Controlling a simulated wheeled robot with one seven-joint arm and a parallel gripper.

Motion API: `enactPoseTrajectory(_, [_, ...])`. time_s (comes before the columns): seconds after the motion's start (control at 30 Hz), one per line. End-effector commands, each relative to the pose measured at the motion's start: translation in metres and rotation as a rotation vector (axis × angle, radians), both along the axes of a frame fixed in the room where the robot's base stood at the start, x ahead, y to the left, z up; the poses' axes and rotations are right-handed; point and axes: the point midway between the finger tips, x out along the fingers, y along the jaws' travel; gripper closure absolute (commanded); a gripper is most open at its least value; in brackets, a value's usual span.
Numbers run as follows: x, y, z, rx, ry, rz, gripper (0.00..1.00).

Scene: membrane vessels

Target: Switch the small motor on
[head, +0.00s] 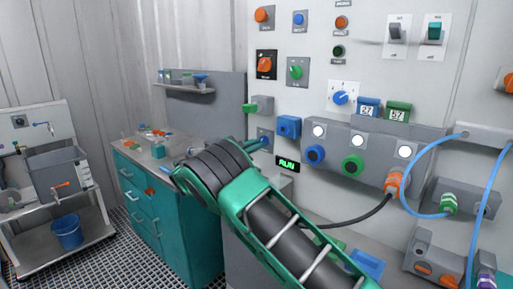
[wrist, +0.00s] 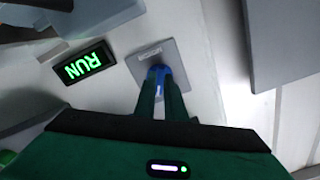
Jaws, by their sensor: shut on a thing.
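A blue knob (wrist: 160,73) sits on a small grey square plate (wrist: 176,52) with a label too small to read. The plate also shows on the wall in the head view (head: 264,132), partly behind my gripper. My gripper (wrist: 160,92) is shut on the blue knob, with one green finger on each side of it. In the head view my gripper (head: 258,146) reaches the wall at this plate. A black display reading RUN in green (head: 287,164) is beside it, and it also shows in the wrist view (wrist: 84,65).
A blue box-like fitting (head: 289,127) projects from the wall just right of the plate. A grey box with a green knob (head: 262,104) is above. A teal cabinet (head: 180,215) stands left of my arm. Hoses (head: 430,140) hang at the right.

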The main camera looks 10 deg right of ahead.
Motion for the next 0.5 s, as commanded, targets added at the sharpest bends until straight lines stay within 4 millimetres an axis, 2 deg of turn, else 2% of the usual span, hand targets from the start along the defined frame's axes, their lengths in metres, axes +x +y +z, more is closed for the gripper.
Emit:
enactPoseTrajectory(0.17, [0.0016,0.0030,-0.0018,0.003,0.002,0.008,1.00])
enactPoseTrajectory(0.2, [0.0015,0.0030,-0.0018,0.003,0.002,0.008,0.83])
enactPoseTrajectory(0.27, [0.0014,0.0027,-0.0016,0.003,0.002,0.007,0.71])
enactPoseTrajectory(0.5, [0.0005,0.0011,-0.0007,0.001,0.002,0.003,0.71])
